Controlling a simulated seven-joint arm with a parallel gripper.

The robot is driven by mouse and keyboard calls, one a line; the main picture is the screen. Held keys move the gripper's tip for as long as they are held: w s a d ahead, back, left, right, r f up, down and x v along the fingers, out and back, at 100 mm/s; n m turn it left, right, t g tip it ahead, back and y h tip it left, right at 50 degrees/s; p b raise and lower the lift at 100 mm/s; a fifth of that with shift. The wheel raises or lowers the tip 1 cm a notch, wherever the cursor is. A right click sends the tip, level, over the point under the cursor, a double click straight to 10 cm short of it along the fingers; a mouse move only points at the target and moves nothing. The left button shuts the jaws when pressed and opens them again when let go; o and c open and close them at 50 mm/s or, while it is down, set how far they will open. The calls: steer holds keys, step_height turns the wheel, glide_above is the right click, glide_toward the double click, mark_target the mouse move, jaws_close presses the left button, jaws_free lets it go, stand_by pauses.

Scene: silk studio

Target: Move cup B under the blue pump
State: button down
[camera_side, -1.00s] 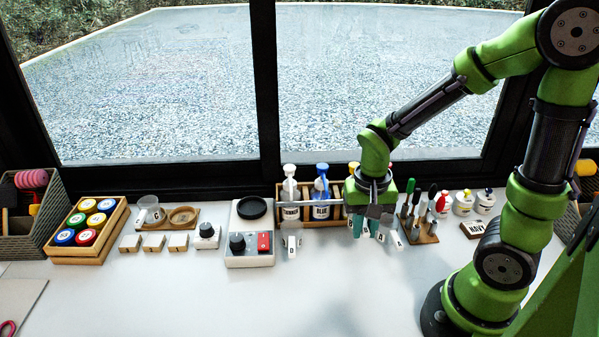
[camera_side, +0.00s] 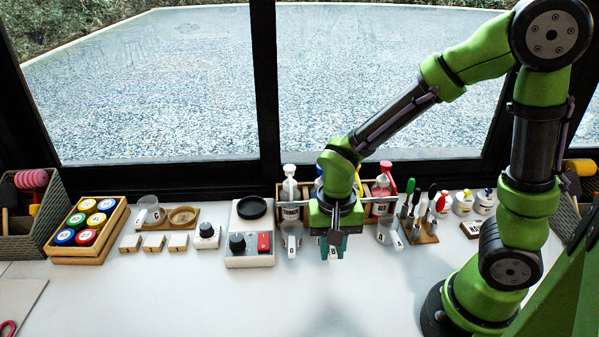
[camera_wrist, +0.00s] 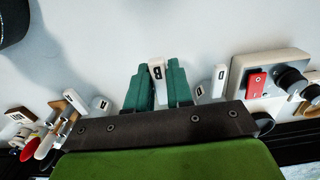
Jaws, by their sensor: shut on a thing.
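My gripper (camera_wrist: 158,88) is shut on cup B (camera_wrist: 157,70), whose white tag with the letter B shows between the teal fingers in the wrist view. In the side view, my gripper (camera_side: 333,247) is in front of the pump rack, and cup B is mostly hidden by the fingers. The blue pump (camera_side: 319,188) is behind my wrist, with only a sliver of blue showing. I cannot tell whether the cup touches the table or lines up with the blue pump.
The cup tagged D (camera_side: 292,241) stands close to the left of my gripper. Another cup (camera_side: 389,233) stands to the right, by the tool block (camera_side: 424,232). The wooden pump rack (camera_side: 376,210) is behind. The white scale-like device (camera_side: 250,247) is further left.

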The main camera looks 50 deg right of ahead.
steer(key=w+d, duration=0.1)
steer(key=w+d+f, duration=0.1)
steer(key=w+d, duration=0.1)
steer(key=shift+d+f, duration=0.1)
steer(key=shift+f, duration=1.05)
steer(key=shift+f, duration=0.4)
steer(key=c, duration=0.9)
jaws_free()
steer(key=shift+r, duration=0.1)
step_height(320, 180, up, 17)
steer(key=shift+f, duration=0.15)
